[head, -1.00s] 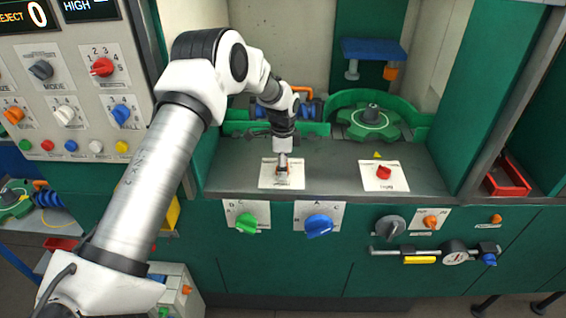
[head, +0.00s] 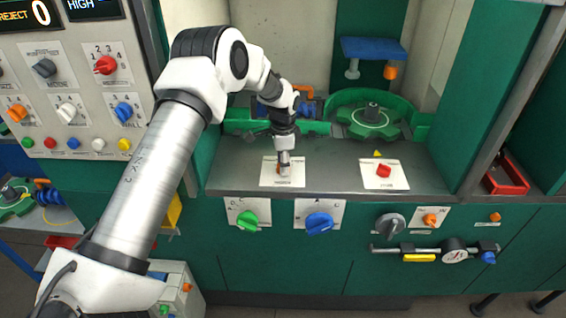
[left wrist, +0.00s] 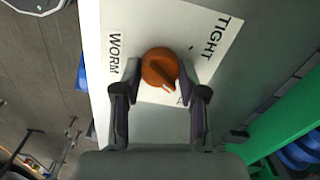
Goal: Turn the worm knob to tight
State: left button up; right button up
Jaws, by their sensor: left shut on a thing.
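The worm knob (left wrist: 158,66) is orange and round with a white pointer mark, on a white label plate (left wrist: 118,22) that reads WORM and TIGHT. In the left wrist view the mark points toward the lower right, away from the word TIGHT at upper right. Another label near the knob's lower edge is partly hidden. My left gripper (head: 284,166) comes down onto the plate on the grey counter and is shut on the knob, a finger on each side. In the head view the fingers hide most of the knob. My right gripper is not in view.
A second plate with a red knob (head: 384,170) lies to the right on the counter (head: 330,175). A green round fixture (head: 372,120) stands behind it. Green (head: 247,221) and blue (head: 319,223) knobs sit on the front panel below. Green walls flank the bay.

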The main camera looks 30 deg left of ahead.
pick_arm(q)
jog(key=n, duration=0.4)
jog(key=shift+s+f, duration=0.15)
jog(key=n, duration=0.4)
jog(key=shift+p, duration=0.35)
jog(key=n, duration=0.4)
jog(key=shift+p, duration=0.3)
jog(key=shift+f+n, duration=0.1)
jog(key=shift+n, duration=1.7)
jog(key=o, duration=1.1)
jog(key=shift+o, duration=0.2)
